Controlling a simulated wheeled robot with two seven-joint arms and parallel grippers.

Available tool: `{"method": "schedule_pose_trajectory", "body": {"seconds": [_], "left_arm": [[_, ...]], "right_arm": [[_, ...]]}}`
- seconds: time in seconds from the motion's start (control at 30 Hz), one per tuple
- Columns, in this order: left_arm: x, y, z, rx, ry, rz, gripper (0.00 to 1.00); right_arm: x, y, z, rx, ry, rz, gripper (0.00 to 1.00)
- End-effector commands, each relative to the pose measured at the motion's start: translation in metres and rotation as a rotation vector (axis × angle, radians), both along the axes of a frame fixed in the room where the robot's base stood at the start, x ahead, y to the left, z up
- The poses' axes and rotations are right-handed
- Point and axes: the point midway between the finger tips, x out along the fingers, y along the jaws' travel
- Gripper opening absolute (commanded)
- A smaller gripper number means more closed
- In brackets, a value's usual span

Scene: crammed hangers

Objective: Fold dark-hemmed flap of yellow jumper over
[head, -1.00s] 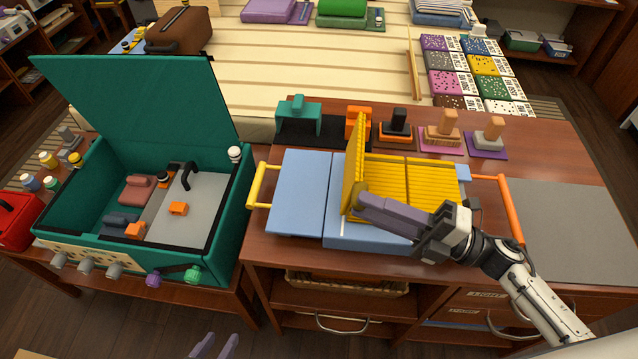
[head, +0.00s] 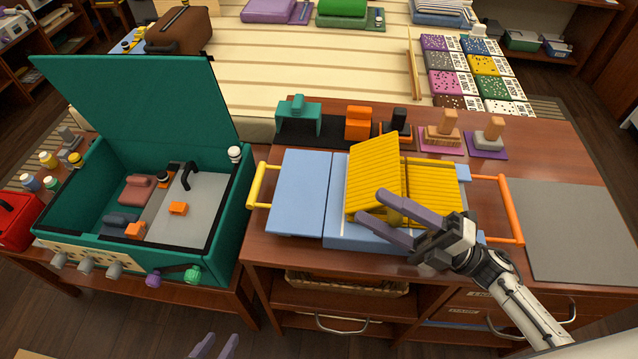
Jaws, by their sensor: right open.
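The yellow ribbed jumper (head: 432,183) lies on a light blue folding board (head: 350,232). Its left flap (head: 374,178) leans to the right over the jumper's middle, its free edge seeming still raised. I cannot make out a dark hem on it. My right gripper (head: 372,208) is open, its purple fingers apart at the flap's near right corner; I cannot tell whether they touch it. My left gripper (head: 216,346) is at the bottom edge, away from the board, with its two purple fingertips apart.
The board has a yellow handle (head: 257,186) at left and an orange handle (head: 511,210) at right. An open green case (head: 230,215) stands to the left. Several stamps, one orange (head: 358,123), line the back. A grey mat (head: 570,230) at right is bare.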

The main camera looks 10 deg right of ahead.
Motion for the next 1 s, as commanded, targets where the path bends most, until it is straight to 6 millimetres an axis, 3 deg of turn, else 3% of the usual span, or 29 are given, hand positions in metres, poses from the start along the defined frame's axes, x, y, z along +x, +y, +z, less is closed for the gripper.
{"method": "schedule_pose_trajectory", "body": {"seconds": [0.6,1.0], "left_arm": [[-0.002,0.000,0.020,0.001,0.003,0.000,0.31],[-0.002,0.000,0.020,0.001,0.003,0.000,0.31]], "right_arm": [[-0.060,0.018,0.001,0.000,0.001,0.000,0.51],[-0.063,0.018,0.003,-0.001,-0.001,0.001,0.51]]}}
